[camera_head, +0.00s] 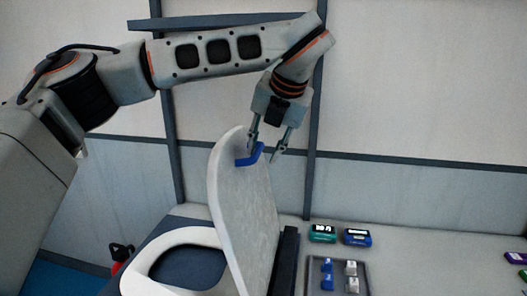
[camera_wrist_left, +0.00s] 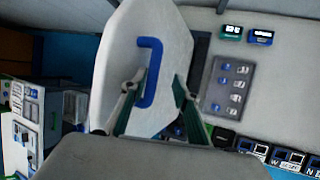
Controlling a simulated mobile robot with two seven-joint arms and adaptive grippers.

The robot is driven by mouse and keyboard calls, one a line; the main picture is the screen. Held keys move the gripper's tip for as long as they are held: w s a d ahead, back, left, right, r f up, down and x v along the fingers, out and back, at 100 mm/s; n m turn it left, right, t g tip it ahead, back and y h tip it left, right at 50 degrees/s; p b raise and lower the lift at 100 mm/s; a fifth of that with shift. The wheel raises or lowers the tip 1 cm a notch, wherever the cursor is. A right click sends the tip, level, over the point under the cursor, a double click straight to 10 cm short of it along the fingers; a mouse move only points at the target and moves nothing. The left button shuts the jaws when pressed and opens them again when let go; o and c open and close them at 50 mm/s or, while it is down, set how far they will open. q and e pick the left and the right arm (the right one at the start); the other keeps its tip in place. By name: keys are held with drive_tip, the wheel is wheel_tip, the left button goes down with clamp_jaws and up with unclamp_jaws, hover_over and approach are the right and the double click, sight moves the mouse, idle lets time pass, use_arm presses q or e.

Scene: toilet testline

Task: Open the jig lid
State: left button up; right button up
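The jig lid (camera_head: 240,215) is a pale grey oval panel standing raised, close to upright, at the right side of the white seat ring (camera_head: 150,262). A blue handle (camera_head: 245,160) sticks out near its top edge. My left gripper (camera_head: 264,153) is by the handle at the lid's top, fingers apart. In the left wrist view the lid (camera_wrist_left: 120,45) fills the middle, and the handle's blue bar (camera_wrist_left: 155,70) shows between the two spread fingers (camera_wrist_left: 155,85). I cannot tell whether a finger touches the handle. My right gripper is not in view.
A green meter (camera_head: 322,233) and a blue meter (camera_head: 357,237) sit on the bench right of the lid. A grey panel (camera_head: 340,275) with blue and grey switches is in front of them. A dark upright post (camera_head: 315,120) stands behind my gripper.

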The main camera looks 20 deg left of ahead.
use_arm(q)
drive_tip(key=v, duration=1.1)
